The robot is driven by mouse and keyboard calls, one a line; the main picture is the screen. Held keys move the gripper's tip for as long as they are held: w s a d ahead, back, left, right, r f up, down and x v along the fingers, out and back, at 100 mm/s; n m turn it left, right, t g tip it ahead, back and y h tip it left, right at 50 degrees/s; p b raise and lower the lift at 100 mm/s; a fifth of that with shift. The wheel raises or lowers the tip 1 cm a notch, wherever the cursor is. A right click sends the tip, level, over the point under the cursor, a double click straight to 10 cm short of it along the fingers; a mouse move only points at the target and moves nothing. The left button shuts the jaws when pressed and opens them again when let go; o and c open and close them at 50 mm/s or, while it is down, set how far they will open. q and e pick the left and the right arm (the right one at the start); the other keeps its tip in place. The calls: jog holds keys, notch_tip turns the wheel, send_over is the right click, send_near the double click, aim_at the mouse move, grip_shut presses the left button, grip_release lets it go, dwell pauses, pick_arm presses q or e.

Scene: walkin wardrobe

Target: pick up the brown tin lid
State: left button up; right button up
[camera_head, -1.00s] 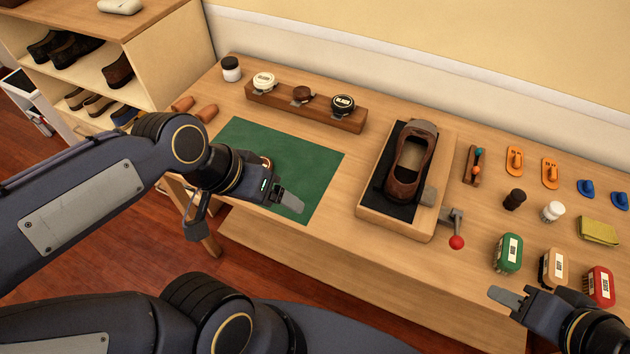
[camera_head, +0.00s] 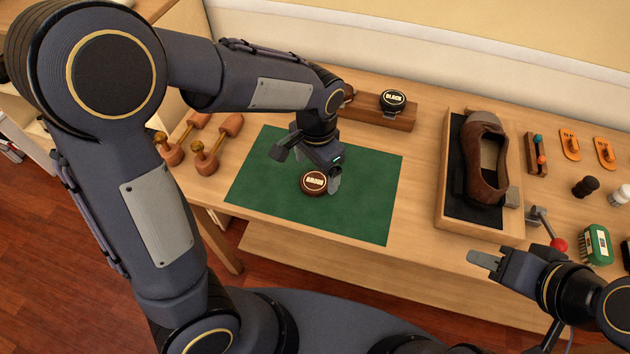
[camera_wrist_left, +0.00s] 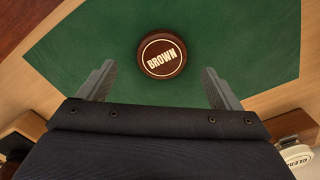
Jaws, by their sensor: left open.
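The brown tin lid (camera_head: 313,183), a round dark-brown disc with pale "BROWN" lettering, lies on the green mat (camera_head: 365,212). It also shows in the left wrist view (camera_wrist_left: 162,55), lying past the fingertips and roughly centred between them. My left gripper (camera_head: 306,168) is open and empty above the mat, beside and over the lid, with one finger to each side in the wrist view (camera_wrist_left: 158,82). No contact with the lid shows. My right gripper (camera_head: 484,260) is off to the right by the table's front edge; its finger gap cannot be made out.
A wooden rack (camera_head: 360,112) with a black tin (camera_head: 393,100) stands behind the mat, partly hidden by my left arm. A brown shoe (camera_head: 485,160) sits in a wooden tray (camera_head: 447,220) to the right. Wooden shoe trees (camera_head: 205,160) lie left of the mat.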

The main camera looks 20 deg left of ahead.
aim_at(315, 181)
pick_arm(q)
jog(key=f, duration=0.3)
jog(key=shift+a+f, duration=0.2)
jog(key=shift+f, duration=0.2)
jog(key=c, duration=1)
